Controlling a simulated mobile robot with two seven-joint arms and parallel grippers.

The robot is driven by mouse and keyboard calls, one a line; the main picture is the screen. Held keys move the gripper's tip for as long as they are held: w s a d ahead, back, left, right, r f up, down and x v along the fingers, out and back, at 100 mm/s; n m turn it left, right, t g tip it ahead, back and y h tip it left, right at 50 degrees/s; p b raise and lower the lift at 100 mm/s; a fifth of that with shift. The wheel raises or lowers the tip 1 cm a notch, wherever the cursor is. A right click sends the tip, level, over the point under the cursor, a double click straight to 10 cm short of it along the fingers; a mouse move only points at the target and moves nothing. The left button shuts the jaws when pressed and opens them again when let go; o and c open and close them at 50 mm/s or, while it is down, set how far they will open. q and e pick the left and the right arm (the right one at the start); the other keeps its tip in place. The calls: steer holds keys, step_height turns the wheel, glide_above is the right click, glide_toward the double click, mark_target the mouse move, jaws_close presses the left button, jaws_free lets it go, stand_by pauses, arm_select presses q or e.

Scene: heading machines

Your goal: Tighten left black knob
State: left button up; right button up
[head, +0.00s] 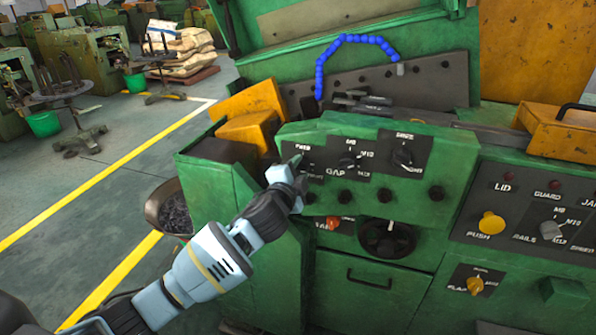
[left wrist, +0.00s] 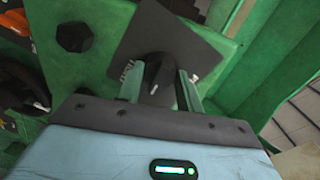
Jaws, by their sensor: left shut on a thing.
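The green machine's front panel has three black plates in a row, each with a dial. My left gripper (head: 297,162) is at the leftmost plate (head: 318,158), and its hand hides much of that plate. In the left wrist view my gripper's two green fingers (left wrist: 160,82) stand on either side of a dark pointed knob (left wrist: 152,74) in front of a tilted dark square plate (left wrist: 172,40). The gripper is shut on this knob. The middle knob (head: 347,164) and the right knob (head: 402,157) are clear of the gripper. My right gripper is not in view.
A blue segmented hose (head: 319,80) arches above. Open floor with yellow lines lies left.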

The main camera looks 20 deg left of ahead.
arm_select(q)
steer(key=m, duration=0.3)
steer(key=shift+m+y, duration=0.3)
steer(key=shift+m, duration=1.6)
steer(key=shift+d, duration=0.1)
steer(key=o, duration=1)
steer(key=s, duration=0.7)
steer(key=shift+s+r, duration=0.2)
steer(key=shift+s, duration=0.2)
